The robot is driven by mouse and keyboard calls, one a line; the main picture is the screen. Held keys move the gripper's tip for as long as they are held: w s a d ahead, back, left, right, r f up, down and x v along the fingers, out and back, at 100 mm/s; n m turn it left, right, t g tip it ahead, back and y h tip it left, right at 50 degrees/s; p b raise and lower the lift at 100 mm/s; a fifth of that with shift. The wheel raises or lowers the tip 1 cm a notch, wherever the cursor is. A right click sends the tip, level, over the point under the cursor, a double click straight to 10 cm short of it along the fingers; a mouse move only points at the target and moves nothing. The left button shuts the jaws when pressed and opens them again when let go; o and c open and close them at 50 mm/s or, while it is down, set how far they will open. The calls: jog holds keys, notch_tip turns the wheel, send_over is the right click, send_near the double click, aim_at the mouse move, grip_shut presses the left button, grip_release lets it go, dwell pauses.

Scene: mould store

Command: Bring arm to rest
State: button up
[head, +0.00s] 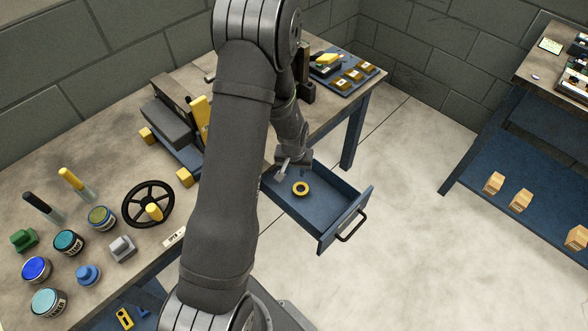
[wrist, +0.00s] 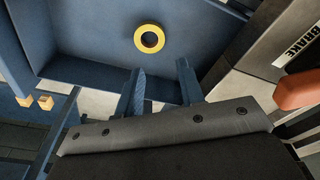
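My arm crosses the middle of the head view and hides part of the bench (head: 130,97).
On the bench are a black handwheel (head: 135,190), several round tins, including a teal one (head: 69,242), and a blue tray (head: 372,74) at the far end. A machine marked BRAKE with an orange handle (wrist: 297,91) is close right in the wrist view. The floor right of the drawer is clear.

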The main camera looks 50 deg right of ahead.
aim_at(295, 187)
jog(key=f, duration=0.8)
jog(key=d+f, duration=0.1)
jog(key=f, duration=0.3)
jog(key=shift+w+d, duration=0.1)
jog(key=shift+w, duration=0.3)
jog(key=shift+r, duration=0.85)
